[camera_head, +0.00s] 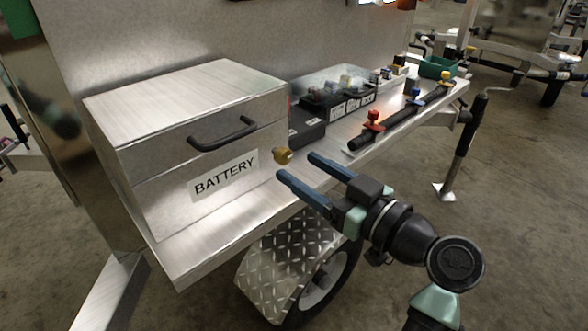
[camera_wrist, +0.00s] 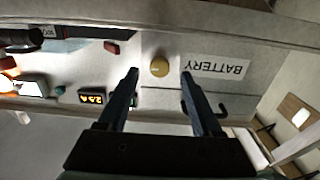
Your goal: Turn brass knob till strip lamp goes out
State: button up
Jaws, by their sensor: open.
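The brass knob (camera_head: 283,156) is a small rounded knob beside the right end of the BATTERY label, by the front right edge of the metal box (camera_head: 190,160). It also shows in the wrist view (camera_wrist: 160,67). My gripper (camera_head: 297,166) has its two blue fingers apart, with the tips just short of the knob. In the wrist view the knob appears between the fingertips, and neither finger visibly touches it. I cannot clearly identify the strip lamp. A bright fixture (camera_head: 378,2) is cut off at the top edge of the head view.
A black handle (camera_head: 222,134) sticks out from the box front, left of the knob. Black modules (camera_head: 335,100) and a black manifold with red, blue and yellow valves (camera_head: 405,112) line the shelf to the right. A small display (camera_wrist: 91,97) glows amber in the wrist view.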

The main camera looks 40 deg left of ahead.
aim_at(287, 158)
jog(key=shift+w+a+b, duration=0.15)
jog(key=shift+a+b, duration=0.15)
jog(key=shift+a, duration=1.2)
jog(key=shift+c, duration=0.2)
grip_shut()
